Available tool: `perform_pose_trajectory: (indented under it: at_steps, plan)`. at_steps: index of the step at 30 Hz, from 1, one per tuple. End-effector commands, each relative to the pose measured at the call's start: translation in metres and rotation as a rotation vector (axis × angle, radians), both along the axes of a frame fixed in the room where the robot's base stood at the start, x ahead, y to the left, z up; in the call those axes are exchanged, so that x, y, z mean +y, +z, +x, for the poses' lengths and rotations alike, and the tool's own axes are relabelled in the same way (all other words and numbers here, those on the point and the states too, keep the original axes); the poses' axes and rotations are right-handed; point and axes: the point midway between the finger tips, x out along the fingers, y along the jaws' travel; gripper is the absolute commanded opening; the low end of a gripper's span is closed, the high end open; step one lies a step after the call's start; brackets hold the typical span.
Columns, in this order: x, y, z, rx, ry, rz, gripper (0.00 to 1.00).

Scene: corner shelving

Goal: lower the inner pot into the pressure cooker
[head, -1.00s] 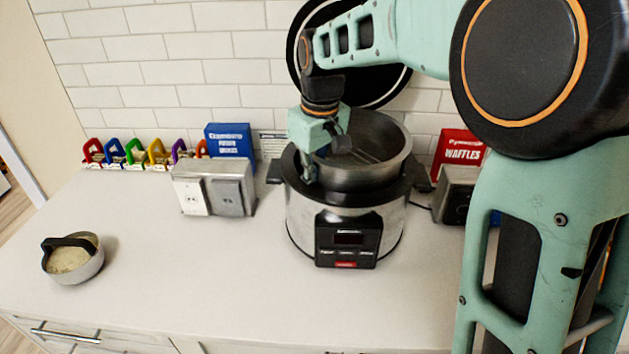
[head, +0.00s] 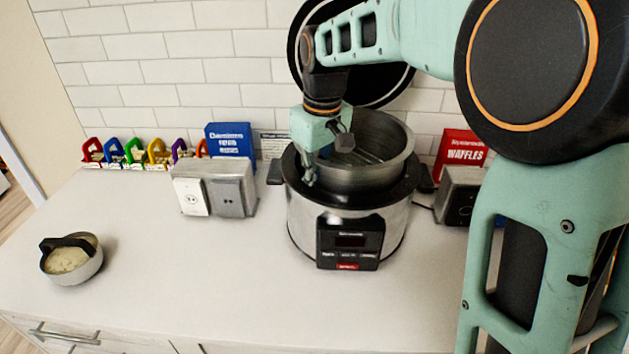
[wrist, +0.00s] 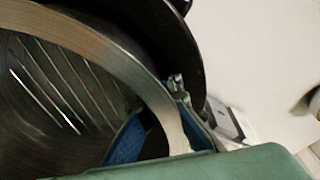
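The pressure cooker (head: 305,215), silver with a black collar and front panel, stands on the counter. The grey metal inner pot (head: 375,178) sits partly inside its opening, with the upper wall and rim standing well above the black collar. My gripper (head: 309,178) is at the pot's left rim, pointing down, its fingers on either side of the wall. In the wrist view, the pot's rim (wrist: 108,52) passes between the blue-padded fingers of my gripper (wrist: 155,118), which looks shut on it. The pot's ridged inside is visible and empty. Its lower part is hidden by the cooker.
A double socket box (head: 213,190) and a blue box (head: 231,143) stand left of the cooker; a red waffles box (head: 461,148) is right. A round metal dish with a dark handle (head: 84,269) lies at far left. The front counter is clear.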

Motion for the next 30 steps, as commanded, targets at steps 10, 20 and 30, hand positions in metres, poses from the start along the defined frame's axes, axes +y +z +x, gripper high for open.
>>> perform_pose_trajectory:
  at_steps: [10, 20, 30]
  plan:
    - [-0.003, 0.078, -0.012, -0.011, 0.004, 0.013, 0.25]
    - [-0.008, 0.116, -0.015, -0.022, -0.001, 0.016, 0.25]
    - [-0.009, 0.118, -0.014, -0.023, -0.002, 0.015, 0.25]
